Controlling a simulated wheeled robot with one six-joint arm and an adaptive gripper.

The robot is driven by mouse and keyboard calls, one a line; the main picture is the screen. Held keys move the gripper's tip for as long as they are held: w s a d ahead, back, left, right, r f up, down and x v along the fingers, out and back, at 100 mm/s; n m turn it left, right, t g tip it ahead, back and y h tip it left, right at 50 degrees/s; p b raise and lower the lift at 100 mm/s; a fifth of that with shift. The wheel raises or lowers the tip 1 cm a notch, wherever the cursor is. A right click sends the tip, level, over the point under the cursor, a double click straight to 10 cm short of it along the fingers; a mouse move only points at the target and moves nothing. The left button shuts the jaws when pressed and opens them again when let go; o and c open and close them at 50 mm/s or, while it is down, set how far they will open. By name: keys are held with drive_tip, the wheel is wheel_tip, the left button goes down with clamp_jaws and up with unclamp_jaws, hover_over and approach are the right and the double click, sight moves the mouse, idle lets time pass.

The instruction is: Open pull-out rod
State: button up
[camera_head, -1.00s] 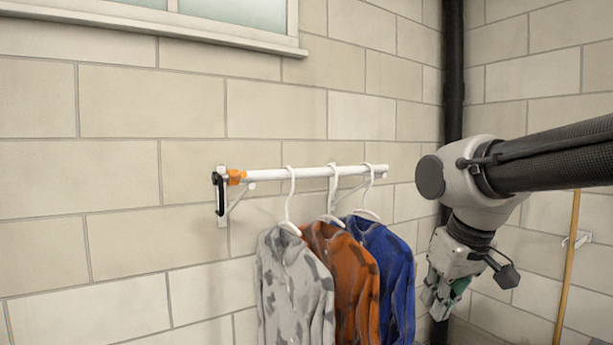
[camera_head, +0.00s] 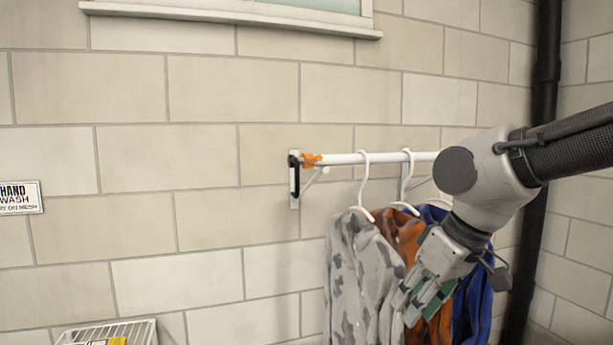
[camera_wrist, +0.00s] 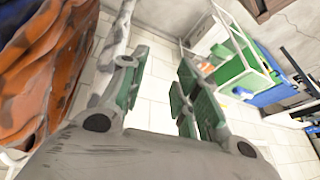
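The pull-out rod (camera_head: 340,159) is a white bar on wall brackets, with an orange piece (camera_head: 311,160) and a black handle (camera_head: 294,175) at its left end. Its right part is hidden behind my arm. A grey patterned garment (camera_head: 352,265), an orange one (camera_head: 400,231) and a blue one (camera_head: 473,300) hang from it on white hangers. My gripper (camera_head: 418,305) is below the rod, in front of the garments in the head view. In the wrist view my gripper (camera_wrist: 157,100) has its fingers apart with nothing between them. The orange garment (camera_wrist: 50,75) is close on the left there.
A white wire rack (camera_head: 110,331) stands at the lower left, below a hand wash sign (camera_head: 19,197). A black pipe (camera_head: 535,150) runs down the corner at right. The wrist view shows a shelf with green and blue containers (camera_wrist: 240,65).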

drive_tip(key=w+a+r+n+t+y, duration=0.1)
drive_tip(key=w+a+r+y, duration=0.1)
drive_tip(key=a, duration=0.6)
drive_tip(key=w+a+r+n+t+y, duration=0.1)
drive_tip(key=w+a+y, duration=0.15)
drive_tip(key=a, duration=0.55)
drive_tip(key=m+t, duration=0.2)
drive_tip(key=t, duration=0.9)
approach(297, 177)
drive_tip(key=w, duration=0.3)
drive_tip(key=x, duration=0.8)
drive_tip(key=shift+s+a, duration=0.25)
drive_tip(key=shift+a, duration=0.1)
clamp_jaws()
